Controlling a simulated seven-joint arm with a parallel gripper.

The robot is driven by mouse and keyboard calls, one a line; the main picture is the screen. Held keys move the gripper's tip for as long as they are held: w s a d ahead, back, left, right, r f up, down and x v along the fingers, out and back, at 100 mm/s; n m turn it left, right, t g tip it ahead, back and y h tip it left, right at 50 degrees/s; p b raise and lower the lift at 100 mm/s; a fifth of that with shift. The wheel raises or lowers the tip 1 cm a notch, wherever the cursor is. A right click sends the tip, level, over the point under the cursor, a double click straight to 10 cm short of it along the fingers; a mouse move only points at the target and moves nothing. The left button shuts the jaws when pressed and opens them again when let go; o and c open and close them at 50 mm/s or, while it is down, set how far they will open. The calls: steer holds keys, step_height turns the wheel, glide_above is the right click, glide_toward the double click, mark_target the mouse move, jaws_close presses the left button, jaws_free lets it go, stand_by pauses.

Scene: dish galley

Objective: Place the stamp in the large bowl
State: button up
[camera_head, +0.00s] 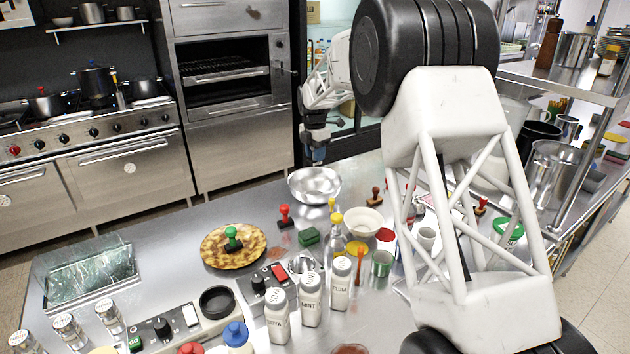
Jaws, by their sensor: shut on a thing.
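The large shiny metal bowl (314,184) stands near the far edge of the steel counter, upright; no contents are visible. My gripper (318,152) is in the air above the bowl, pointing down and apart from it. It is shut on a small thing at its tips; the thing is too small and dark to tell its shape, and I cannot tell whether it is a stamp. Other stamps show on the counter: a red-handled one (285,214), a brown one (375,195) and another at right (481,206). A green-handled stamp (233,238) stands on the round pie (213,255).
A smaller cream bowl (364,221) stands right of the metal bowl. My arm hides much of the right side.

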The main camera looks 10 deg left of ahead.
mark_target(315, 187)
steer(key=shift+f, duration=1.6)
steer(key=shift+f, duration=3.15)
steer(key=shift+f, duration=0.1)
steer(key=shift+f, duration=1.75)
steer(key=shift+f, duration=0.15)
steer(key=o, duration=1)
